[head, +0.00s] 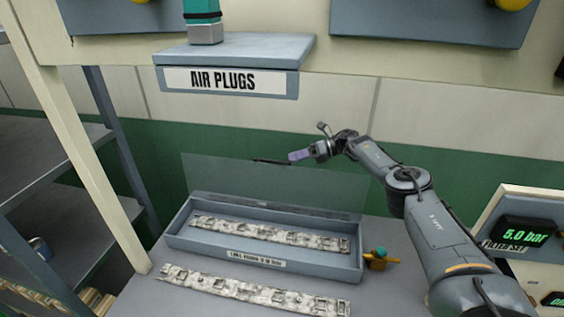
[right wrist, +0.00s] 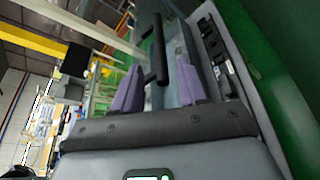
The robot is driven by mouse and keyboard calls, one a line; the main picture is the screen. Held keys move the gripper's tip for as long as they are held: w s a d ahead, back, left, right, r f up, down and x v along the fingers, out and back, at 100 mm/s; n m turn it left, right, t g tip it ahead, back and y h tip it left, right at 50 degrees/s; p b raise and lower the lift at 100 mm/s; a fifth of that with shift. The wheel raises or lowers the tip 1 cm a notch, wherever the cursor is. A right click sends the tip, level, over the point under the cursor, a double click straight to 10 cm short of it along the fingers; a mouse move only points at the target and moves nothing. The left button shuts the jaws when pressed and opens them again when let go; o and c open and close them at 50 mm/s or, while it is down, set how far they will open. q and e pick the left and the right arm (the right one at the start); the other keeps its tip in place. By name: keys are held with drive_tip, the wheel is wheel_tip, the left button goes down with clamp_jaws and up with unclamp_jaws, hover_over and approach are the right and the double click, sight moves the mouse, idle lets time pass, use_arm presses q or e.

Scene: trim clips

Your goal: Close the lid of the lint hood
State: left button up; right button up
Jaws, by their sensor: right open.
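The lint hood is a shallow grey-blue box (head: 300,262) on the bench, with a speckled metal strip (head: 265,232) inside. Its clear lid (head: 270,187) stands raised at the back edge, with a dark bar handle (head: 272,161) along its top. My right gripper (head: 292,156) is at the right end of this handle. In the right wrist view its purple fingers (right wrist: 158,92) are apart, and the black handle (right wrist: 157,50) shows between them. I cannot tell whether either finger touches it. My left gripper is not in view.
A second speckled strip (head: 250,291) lies on the bench in front of the box. An orange and green fitting (head: 377,259) is at the box's right end. A shelf labelled AIR PLUGS (head: 235,50) juts out above. A 5.0 bar display (head: 525,234) stands at right.

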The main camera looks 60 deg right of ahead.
drive_tip(key=shift+x, duration=2.85)
drive_tip(key=shift+c, duration=0.2)
drive_tip(key=shift+w, duration=0.1)
clamp_jaws()
